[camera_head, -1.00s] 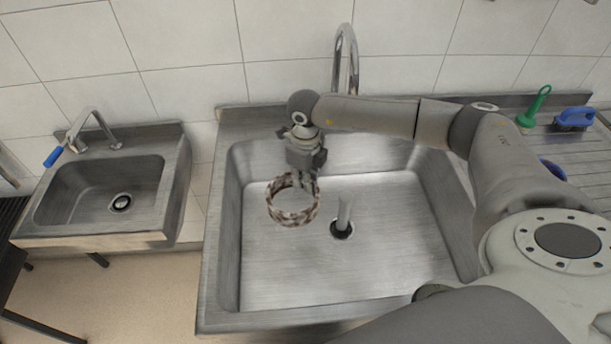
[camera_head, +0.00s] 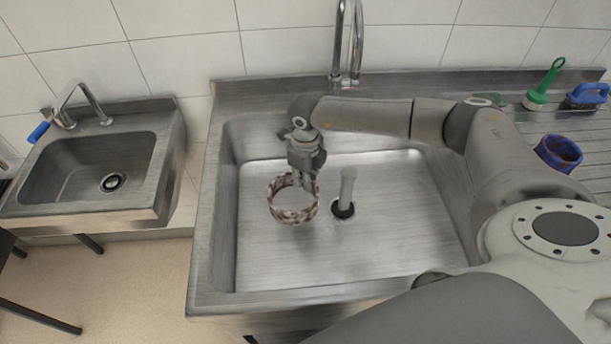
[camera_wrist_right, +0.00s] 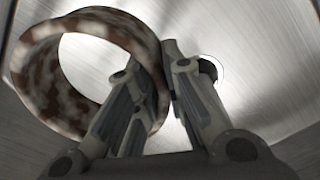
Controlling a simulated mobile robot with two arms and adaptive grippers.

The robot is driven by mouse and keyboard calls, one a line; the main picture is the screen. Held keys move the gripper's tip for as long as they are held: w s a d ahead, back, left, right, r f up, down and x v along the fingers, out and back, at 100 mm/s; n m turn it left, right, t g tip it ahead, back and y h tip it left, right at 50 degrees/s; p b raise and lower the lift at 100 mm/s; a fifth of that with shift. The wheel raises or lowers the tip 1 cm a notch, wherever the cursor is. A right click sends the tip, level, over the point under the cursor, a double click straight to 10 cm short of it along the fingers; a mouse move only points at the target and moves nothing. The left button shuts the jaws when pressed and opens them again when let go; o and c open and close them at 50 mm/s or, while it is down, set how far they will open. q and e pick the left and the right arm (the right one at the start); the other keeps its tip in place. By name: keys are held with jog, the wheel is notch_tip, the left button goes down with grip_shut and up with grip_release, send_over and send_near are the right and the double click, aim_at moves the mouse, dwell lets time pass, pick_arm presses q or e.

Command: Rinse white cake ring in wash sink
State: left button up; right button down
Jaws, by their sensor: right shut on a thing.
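The white cake ring (camera_head: 291,217), blotched with brown, hangs inside the wash sink (camera_head: 280,270). My right gripper (camera_head: 312,188) is shut on the ring's wall on its right side, fingers pointing down. In the right wrist view the ring (camera_wrist_right: 45,85) fills the left side, with its near wall between the two fingers (camera_wrist_right: 160,105). The ring's height above the sink floor is hard to tell. The tall curved tap (camera_head: 358,45) stands behind the sink; my right arm crosses in front below it. My left gripper is not in view.
A short grey upright pipe (camera_head: 347,188) stands at the drain, just right of the ring. On the right drainboard are a green brush (camera_head: 546,85), a blue brush (camera_head: 588,95) and a blue ring (camera_head: 558,153). A smaller sink (camera_head: 90,165) stands at left.

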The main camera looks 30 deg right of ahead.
jog(key=shift+f+b, duration=3.6)
jog(key=shift+f, duration=1.75)
jog(key=shift+r+p, duration=4.6)
jog(key=shift+r, duration=1.8)
notch_tip(320, 180, up, 11)
jog(key=p, duration=0.7)
jog(key=shift+r, duration=0.2)
